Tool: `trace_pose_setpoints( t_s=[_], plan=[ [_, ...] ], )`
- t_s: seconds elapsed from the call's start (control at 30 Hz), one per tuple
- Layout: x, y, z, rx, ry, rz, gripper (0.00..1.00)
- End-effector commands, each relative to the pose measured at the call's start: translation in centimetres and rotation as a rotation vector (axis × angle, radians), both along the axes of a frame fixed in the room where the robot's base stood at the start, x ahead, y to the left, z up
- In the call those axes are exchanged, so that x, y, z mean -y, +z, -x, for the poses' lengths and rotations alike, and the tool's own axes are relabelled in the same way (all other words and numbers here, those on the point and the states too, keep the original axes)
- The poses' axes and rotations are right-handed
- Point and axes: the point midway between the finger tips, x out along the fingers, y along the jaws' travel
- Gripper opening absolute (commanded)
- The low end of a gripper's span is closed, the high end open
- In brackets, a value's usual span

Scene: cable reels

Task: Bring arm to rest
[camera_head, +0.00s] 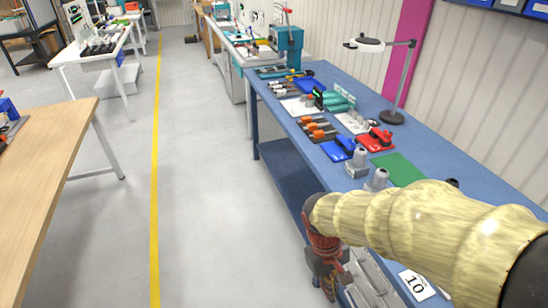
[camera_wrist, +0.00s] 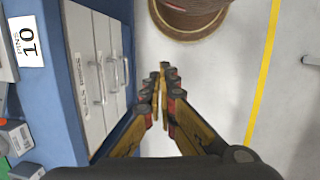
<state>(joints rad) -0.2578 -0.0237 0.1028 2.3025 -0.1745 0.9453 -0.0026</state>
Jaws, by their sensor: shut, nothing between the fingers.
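My arm, in a pale yellow padded cover, reaches in from the right in the head view. My gripper (camera_head: 328,277) hangs at its end, beside the front edge of the blue workbench (camera_head: 466,205). In the wrist view my gripper (camera_wrist: 163,95) is shut, with its fingertips together and nothing between them. It points over the grey floor next to the bench's drawers (camera_wrist: 100,75). The head view shows the arm covering part of the bench's near end.
Tools, blue and red holders and a lamp (camera_head: 392,117) stand on the bench. A wooden table (camera_head: 50,165) is at the left. The floor between is clear.

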Motion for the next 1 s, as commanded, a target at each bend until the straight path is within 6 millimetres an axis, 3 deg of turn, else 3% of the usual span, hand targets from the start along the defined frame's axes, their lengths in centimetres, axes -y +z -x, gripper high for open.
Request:
trace_pose_setpoints(
  t_s=[0.03, 0.37, 0.7, 0.83, 1.0],
  plan=[
    [0.1, 1.4, 0.3, 0.048, -0.034, -0.031, 0.00],
    [0.9, 8.7, 2.9, 0.315, -0.208, -0.190, 0.00],
    [3.4, 15.9, 5.1, 0.588, -0.297, -0.247, 0.00],
    [4.1, 17.3, 5.4, 0.643, -0.316, -0.250, 0.00],
    [4.5, 17.6, 5.5, 0.655, -0.330, -0.246, 0.00]
  ],
)
